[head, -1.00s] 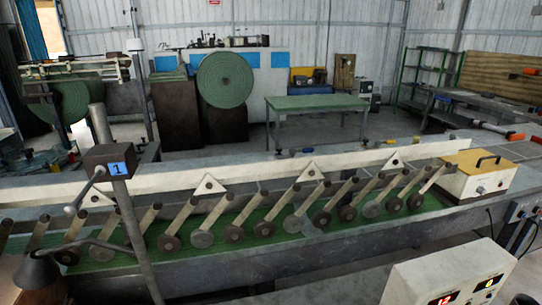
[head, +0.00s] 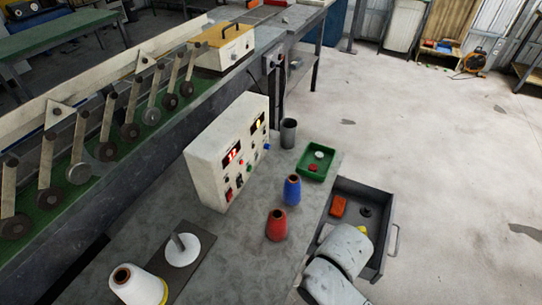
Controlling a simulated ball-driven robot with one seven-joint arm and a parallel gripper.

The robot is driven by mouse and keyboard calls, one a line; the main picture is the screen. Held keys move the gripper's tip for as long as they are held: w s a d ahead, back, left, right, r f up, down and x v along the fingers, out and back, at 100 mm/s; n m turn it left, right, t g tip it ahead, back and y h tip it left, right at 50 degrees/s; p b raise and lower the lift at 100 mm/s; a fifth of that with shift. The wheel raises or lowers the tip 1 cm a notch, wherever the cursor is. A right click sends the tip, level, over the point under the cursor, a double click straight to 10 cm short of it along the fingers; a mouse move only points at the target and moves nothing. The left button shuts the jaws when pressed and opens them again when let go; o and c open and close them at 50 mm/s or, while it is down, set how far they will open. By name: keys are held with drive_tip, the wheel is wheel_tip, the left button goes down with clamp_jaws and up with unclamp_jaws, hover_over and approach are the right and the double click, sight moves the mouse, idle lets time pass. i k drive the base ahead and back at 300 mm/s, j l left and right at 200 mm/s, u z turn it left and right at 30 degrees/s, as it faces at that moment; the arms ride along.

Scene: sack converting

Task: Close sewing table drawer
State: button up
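The sewing table (head: 225,262) has a grey worn top and runs from the bottom of the head view up to the middle. Its dark grey drawer (head: 379,262) is pulled out at the table's right side, with a handle (head: 396,240) on its outer front. An orange item (head: 338,206), a dark round item (head: 366,212) and a partly covered yellow item lie in the drawer. White rounded links of my arm show at the bottom, in front of part of the drawer. My gripper is not visible.
On the tabletop stand a white control box (head: 215,165), a dark cup (head: 288,133), a green tray (head: 316,162), blue (head: 292,190) and red (head: 277,225) thread cones, and a white cone (head: 138,287). Open concrete floor (head: 450,160) lies to the right.

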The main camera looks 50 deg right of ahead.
sight(378, 226)
drive_tip(key=k+l+z, duration=0.15)
drive_tip(key=k+l, duration=0.2)
drive_tip(key=k+l+z, duration=0.35)
drive_tip(key=k+l, duration=0.25)
drive_tip(key=l, duration=0.25)
